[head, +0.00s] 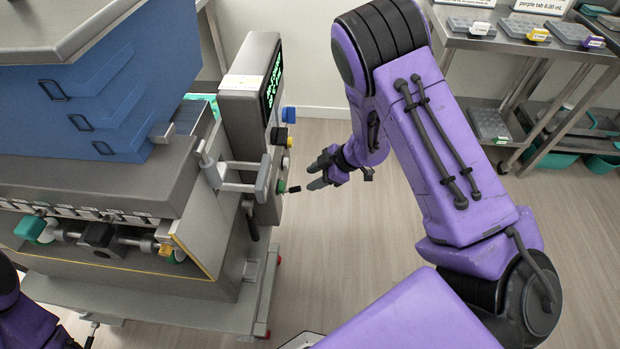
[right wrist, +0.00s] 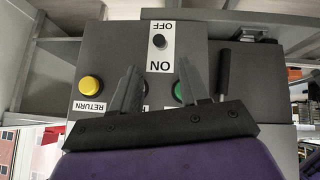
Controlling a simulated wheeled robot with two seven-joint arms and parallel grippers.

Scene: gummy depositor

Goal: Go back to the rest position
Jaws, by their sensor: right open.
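My right gripper (head: 316,174) is open and empty, just right of the machine's control panel in the head view. In the right wrist view, its two grey fingers (right wrist: 158,75) stand apart in front of the panel (right wrist: 125,50). The panel has a black ON/OFF switch (right wrist: 159,41), a yellow RETURN button (right wrist: 90,86) and a green button (right wrist: 180,93) partly hidden by a finger. I cannot tell whether the fingers touch the panel. Part of my purple left arm shows at the lower left of the head view; its gripper is not clearly visible.
The gummy depositor (head: 110,185), with blue sides and a grey body, fills the left on a wheeled cart (head: 150,305). A screen unit (head: 250,100) rises beside it. A metal shelf (head: 530,45) with trays stands at the back right. Open floor (head: 330,235) lies between.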

